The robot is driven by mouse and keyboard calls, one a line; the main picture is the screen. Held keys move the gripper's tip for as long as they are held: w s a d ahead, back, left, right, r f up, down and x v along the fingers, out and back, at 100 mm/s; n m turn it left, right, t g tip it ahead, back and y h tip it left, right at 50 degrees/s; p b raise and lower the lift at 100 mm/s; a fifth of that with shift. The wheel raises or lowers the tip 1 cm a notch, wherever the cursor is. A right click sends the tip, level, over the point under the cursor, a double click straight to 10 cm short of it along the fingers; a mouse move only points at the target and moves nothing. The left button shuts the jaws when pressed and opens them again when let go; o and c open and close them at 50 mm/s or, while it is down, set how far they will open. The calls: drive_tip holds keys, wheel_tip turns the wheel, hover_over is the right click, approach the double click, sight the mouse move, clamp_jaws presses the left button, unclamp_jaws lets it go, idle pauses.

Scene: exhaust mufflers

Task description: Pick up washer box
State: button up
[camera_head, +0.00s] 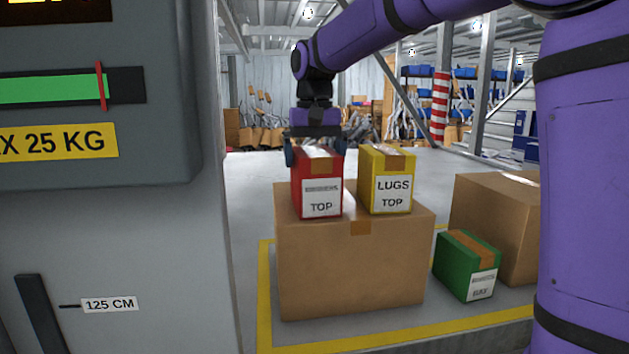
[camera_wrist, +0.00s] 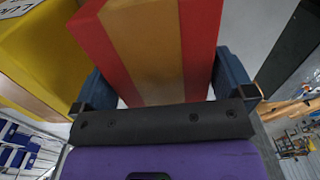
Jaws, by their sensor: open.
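A red box (camera_head: 299,187) with brown tape and a white label stands upright on a large cardboard carton (camera_head: 350,268). Its label reads "TOP" under a smaller line too blurred to read, so I cannot confirm it is the washer box. My gripper (camera_head: 315,157) is over the red box from above, open, with one finger on either side of its upper part. In the wrist view the red box (camera_wrist: 200,45) lies between the blue fingers of my gripper (camera_wrist: 164,85). I cannot tell whether the fingers touch it.
A yellow box (camera_head: 400,165) labelled "LUGS TOP" stands just right of the red one, with a narrow gap. A green box (camera_head: 455,262) sits on the floor beside another carton (camera_head: 495,220). A grey machine (camera_head: 130,240) fills the left side. Open floor lies behind the carton.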

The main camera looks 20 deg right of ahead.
drive_tip(key=shift+f, duration=1.3)
drive_tip(key=c, duration=0.9)
